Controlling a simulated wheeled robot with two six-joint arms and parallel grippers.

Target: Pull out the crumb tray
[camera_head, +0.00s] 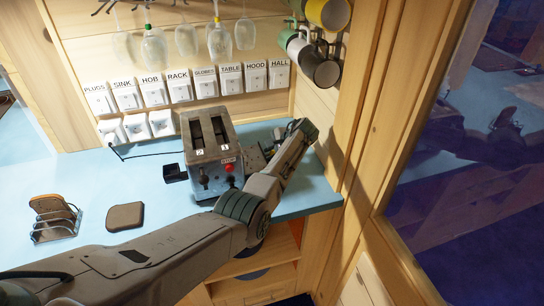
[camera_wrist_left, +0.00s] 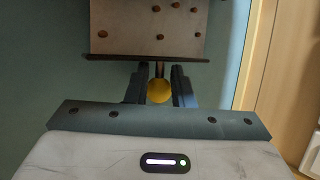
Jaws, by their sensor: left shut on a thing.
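The toaster (camera_head: 211,150) is a grey metal box with two slots, a red knob and a red-lettered label, standing on the blue counter. Its riveted side plate (camera_wrist_left: 160,30) fills the top of the left wrist view, with a dark lower edge. A round yellow knob (camera_wrist_left: 159,91) on a thin stem sits just below that edge. My left gripper (camera_wrist_left: 159,80) is shut on the yellow knob, one dark finger on each side. In the head view my left arm reaches around the toaster's right side, and its fingers are hidden. The tray's body cannot be made out. My right gripper is not in view.
A small black open box (camera_head: 174,173) sits left of the toaster. A bread slice (camera_head: 125,216) and a wire toast rack (camera_head: 55,219) lie further left on the blue counter (camera_head: 85,178). Hanging glasses, labelled switches and mugs (camera_head: 320,68) are behind. A wooden wall post (camera_head: 350,120) stands close at right.

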